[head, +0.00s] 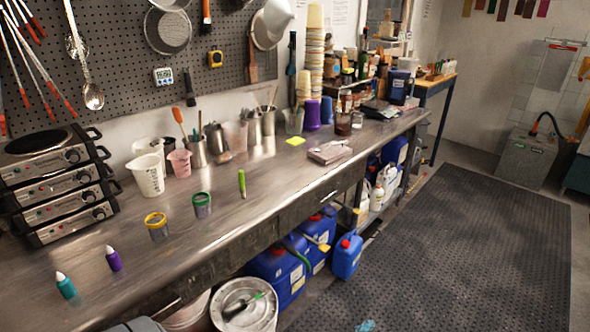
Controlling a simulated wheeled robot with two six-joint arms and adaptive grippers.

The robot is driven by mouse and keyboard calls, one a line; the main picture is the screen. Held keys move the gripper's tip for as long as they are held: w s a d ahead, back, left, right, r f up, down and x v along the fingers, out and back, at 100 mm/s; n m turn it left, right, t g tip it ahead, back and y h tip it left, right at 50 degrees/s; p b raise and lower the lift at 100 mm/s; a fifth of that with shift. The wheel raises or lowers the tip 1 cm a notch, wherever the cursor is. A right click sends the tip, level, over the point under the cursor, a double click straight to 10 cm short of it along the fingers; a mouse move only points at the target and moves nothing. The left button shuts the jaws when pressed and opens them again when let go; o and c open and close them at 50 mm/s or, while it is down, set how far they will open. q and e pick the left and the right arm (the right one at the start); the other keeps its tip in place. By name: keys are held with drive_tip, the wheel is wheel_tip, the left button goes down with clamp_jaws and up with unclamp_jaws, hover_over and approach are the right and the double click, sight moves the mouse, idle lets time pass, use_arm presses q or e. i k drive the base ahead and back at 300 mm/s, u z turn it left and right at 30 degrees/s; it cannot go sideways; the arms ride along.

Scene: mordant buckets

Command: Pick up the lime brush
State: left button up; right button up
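A slim lime-green piece (242,184) stands out on the metal counter, right of the green-rimmed jar; I cannot tell whether it is a brush. On the lid of a round metal bucket (222,318) below the counter's front edge lies a dark, brush-like tool (236,309) with a small green end. Its details are too small to make out, so I cannot tell for sure which of the two is the lime brush. Neither of my grippers is in view.
The metal counter (215,240) also holds a yellow-rimmed jar (157,227), a green-rimmed jar (202,205), a purple bottle (114,260) and a teal bottle (66,287). Blue canisters (277,272) stand beside the bucket. The dark floor mat (450,240) is mostly clear.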

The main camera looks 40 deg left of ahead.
sight(241, 172)
drive_tip(key=z, duration=0.1)
drive_tip(key=i, duration=1.2)
drive_tip(key=u, duration=0.55)
drive_tip(key=i, duration=0.8)
drive_tip(key=u, duration=1.45)
drive_tip(key=i, duration=0.55)
drive_tip(key=u, duration=0.55)
